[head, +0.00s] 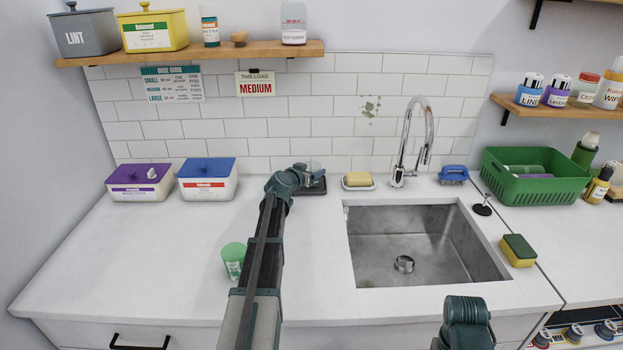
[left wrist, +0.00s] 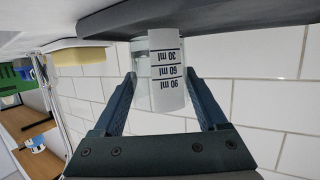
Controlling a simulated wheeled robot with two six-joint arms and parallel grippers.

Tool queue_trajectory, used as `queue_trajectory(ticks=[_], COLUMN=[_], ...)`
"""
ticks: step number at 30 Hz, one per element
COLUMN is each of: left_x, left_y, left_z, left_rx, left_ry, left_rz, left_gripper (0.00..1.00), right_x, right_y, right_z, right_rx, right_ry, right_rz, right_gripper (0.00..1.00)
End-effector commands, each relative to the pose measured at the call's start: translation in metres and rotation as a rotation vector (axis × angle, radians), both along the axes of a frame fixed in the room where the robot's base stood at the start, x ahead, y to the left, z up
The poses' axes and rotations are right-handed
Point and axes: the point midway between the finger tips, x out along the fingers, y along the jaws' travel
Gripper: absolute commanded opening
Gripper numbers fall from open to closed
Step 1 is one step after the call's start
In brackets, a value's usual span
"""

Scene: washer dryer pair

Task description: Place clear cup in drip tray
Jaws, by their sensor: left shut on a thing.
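The clear cup (left wrist: 167,82), with dark 30, 60 and 90 ml marks, sits between the fingers of my left gripper (left wrist: 160,76), which is shut on it. In the head view my left gripper (head: 311,180) is at the back of the counter, with the cup mostly hidden by it. The dark drip tray (head: 314,190) lies at the gripper, left of the sponge dish. In the left wrist view the tray (left wrist: 215,17) spans the top, right at the cup's base end; I cannot tell whether they touch. My right gripper is out of view; only part of that arm shows.
A green cup (head: 233,260) stands beside my left arm. The yellow sponge on its dish (head: 358,181), faucet (head: 400,160) and sink (head: 420,245) are to the right. Two lidded tubs (head: 207,182) stand at the back left. The left front counter is clear.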

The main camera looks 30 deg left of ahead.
Motion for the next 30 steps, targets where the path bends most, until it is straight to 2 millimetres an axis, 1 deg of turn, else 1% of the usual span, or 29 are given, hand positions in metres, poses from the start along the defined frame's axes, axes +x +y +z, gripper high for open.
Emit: queue_trajectory(ticks=[1,9,14,15,17,18,19,26,30], left_x=[0.0,0.0001,0.0001,0.0001,0.0001,0.0001,0.0001,0.0001,0.0], left_y=[0.0,-0.0001,-0.0001,-0.0001,-0.0001,-0.0001,-0.0001,-0.0001,-0.0001], left_z=[-0.0077,-0.0055,-0.0101,-0.0092,-0.0086,-0.0086,-0.0086,-0.0084,-0.0047], left_rx=[0.0,0.0,0.0,0.0,0.0,0.0,0.0,0.0,0.0], left_ry=[0.0,0.0,0.0,0.0,0.0,0.0,0.0,0.0,0.0], left_rz=[0.0,0.0,0.0,0.0,0.0,0.0,0.0,0.0,0.0], left_gripper=[0.23,0.23,0.23,0.79,0.9,0.97,1.0,1.0,1.0], right_x=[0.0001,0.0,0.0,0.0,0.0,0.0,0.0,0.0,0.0], right_y=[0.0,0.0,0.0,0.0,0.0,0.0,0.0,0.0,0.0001], right_z=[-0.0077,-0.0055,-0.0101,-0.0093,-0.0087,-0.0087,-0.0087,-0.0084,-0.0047], right_rx=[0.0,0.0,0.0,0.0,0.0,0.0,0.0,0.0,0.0], right_ry=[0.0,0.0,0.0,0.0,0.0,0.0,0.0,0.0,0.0], right_rz=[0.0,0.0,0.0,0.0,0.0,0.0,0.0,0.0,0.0], right_gripper=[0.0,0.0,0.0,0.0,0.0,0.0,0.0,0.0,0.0])
